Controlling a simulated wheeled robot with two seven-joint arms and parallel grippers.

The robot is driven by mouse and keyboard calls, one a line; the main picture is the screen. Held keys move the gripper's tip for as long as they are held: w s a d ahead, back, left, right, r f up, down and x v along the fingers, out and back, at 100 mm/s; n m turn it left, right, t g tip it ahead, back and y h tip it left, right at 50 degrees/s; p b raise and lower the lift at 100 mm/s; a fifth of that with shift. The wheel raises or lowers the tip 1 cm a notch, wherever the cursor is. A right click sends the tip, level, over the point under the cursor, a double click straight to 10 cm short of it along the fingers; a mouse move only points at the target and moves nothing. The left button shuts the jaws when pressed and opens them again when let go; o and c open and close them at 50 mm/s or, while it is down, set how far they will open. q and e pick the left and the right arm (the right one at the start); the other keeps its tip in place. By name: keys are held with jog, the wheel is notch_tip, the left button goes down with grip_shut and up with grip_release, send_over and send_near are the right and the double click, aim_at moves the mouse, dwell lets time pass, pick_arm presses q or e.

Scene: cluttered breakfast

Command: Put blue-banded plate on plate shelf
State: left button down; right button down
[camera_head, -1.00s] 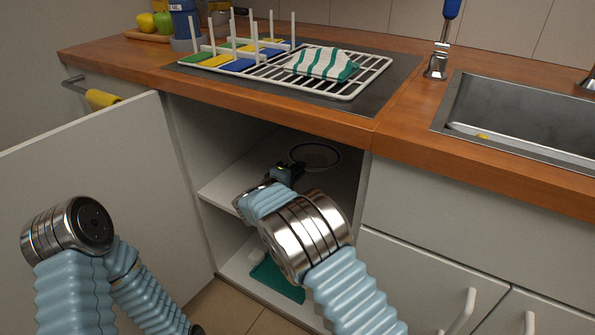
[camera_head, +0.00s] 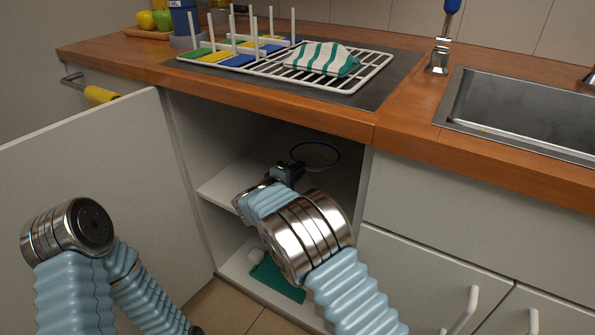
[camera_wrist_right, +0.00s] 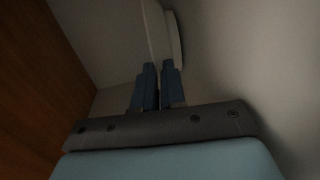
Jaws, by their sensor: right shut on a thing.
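The blue-banded plate (camera_head: 316,155) is inside the open lower cabinet, above the upper shelf, with its dark rim line showing. In the right wrist view its pale edge (camera_wrist_right: 168,40) runs up from between the fingers. My right gripper (camera_head: 297,168) reaches into the cabinet and is shut on the plate's near edge; it also shows in the right wrist view (camera_wrist_right: 160,68). The plate shelf (camera_head: 215,185) is the upper board in the cabinet. I cannot tell whether the plate touches it. My left arm is at the lower left; its gripper is out of view.
The cabinet door (camera_head: 95,190) stands open at left. The wooden counter (camera_head: 270,108) edge lies just above the opening. A drying rack (camera_head: 378,67) with a striped cloth (camera_head: 321,58) sits on the counter.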

jog(key=shift+f, duration=0.1)
dwell(0.4)
jog(key=c, duration=1.6)
grip_release()
jog(key=shift+o, duration=0.2)
jog(key=shift+s+a, duration=0.1)
jog(key=shift+s, duration=0.1)
jog(key=shift+b+v, duration=0.95)
jog(key=shift+v, duration=0.85)
